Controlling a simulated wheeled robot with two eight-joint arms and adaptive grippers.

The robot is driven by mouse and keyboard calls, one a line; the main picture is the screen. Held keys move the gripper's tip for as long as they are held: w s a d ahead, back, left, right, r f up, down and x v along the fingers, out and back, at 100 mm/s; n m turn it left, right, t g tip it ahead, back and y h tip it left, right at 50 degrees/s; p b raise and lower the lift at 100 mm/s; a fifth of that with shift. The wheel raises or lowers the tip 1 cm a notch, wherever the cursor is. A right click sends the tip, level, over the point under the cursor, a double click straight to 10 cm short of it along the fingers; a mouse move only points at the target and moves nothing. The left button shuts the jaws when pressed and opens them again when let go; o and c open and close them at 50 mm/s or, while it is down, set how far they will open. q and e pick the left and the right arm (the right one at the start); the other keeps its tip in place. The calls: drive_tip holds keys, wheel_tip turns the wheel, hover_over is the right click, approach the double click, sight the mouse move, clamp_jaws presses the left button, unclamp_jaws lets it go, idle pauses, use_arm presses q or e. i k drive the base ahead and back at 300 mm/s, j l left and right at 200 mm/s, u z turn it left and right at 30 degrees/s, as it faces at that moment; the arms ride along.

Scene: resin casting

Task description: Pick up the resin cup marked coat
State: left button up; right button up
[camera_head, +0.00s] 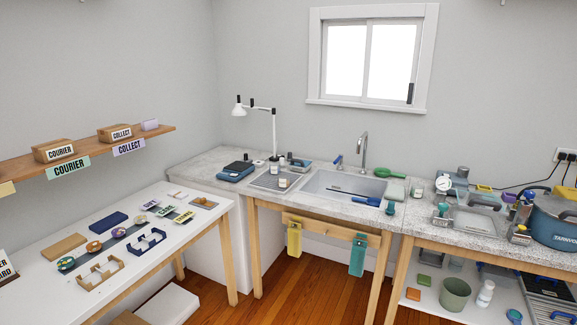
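No cup with a readable "coat" mark shows in the head view. Small white containers stand by the sink: one labelled container (282,183) on the grey tray (262,182), and another (258,163) behind it near the blue scale (236,172). Their lettering is too small to read, so I cannot tell whether either is the coat cup. Neither of my grippers is in view.
A white table (130,267) at left holds small coloured pieces, cards and holders. A wall shelf (85,153) carries COURIER and COLLECT boxes. A sink (345,187) is set in the counter. A blue pot (553,222) stands at right. Wooden floor (300,285) is open in front.

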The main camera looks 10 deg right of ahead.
sight(283, 179)
drive_tip(key=i+l+z, duration=0.1)
drive_tip(key=i, duration=0.7)
drive_tip(key=i+l, duration=0.2)
drive_tip(key=i, duration=0.65)
drive_tip(key=z, duration=0.05)
